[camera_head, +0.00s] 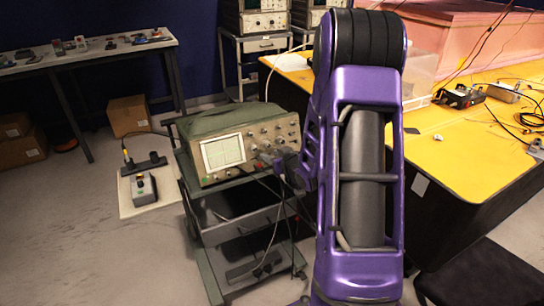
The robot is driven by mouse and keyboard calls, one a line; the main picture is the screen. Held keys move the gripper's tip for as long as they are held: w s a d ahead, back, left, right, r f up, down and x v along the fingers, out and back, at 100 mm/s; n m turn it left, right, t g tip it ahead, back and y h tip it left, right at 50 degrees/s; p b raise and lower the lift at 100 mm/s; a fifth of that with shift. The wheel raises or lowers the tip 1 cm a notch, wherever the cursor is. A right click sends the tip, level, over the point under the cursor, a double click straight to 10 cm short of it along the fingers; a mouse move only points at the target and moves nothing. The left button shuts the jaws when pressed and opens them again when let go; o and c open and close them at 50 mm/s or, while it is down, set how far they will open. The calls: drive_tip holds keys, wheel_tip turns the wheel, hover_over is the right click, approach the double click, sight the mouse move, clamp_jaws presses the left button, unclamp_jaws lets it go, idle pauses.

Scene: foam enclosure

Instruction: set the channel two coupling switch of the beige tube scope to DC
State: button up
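The beige tube scope (205,180) stands on a cart, with its lit screen (222,152) on the left of the front panel and several knobs (263,131) to the right. A dark green cover lies over its top. My purple arm fills the middle of the view and hides the space to the right of the scope. What looks like my gripper (271,158), grey and purple, is in front of the lower right part of the panel. Its fingers are too small to tell open from shut. I cannot make out the channel two coupling switch.
The cart (203,243) has lower shelves with cables hanging over them. A yellow-topped bench (455,165) with electronics and wires stands at right. A dark chair (482,275) is at lower right. A mat (135,203) with a device lies left of the cart. Floor at lower left is clear.

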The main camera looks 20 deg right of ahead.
clamp_jaws()
idle(1.3)
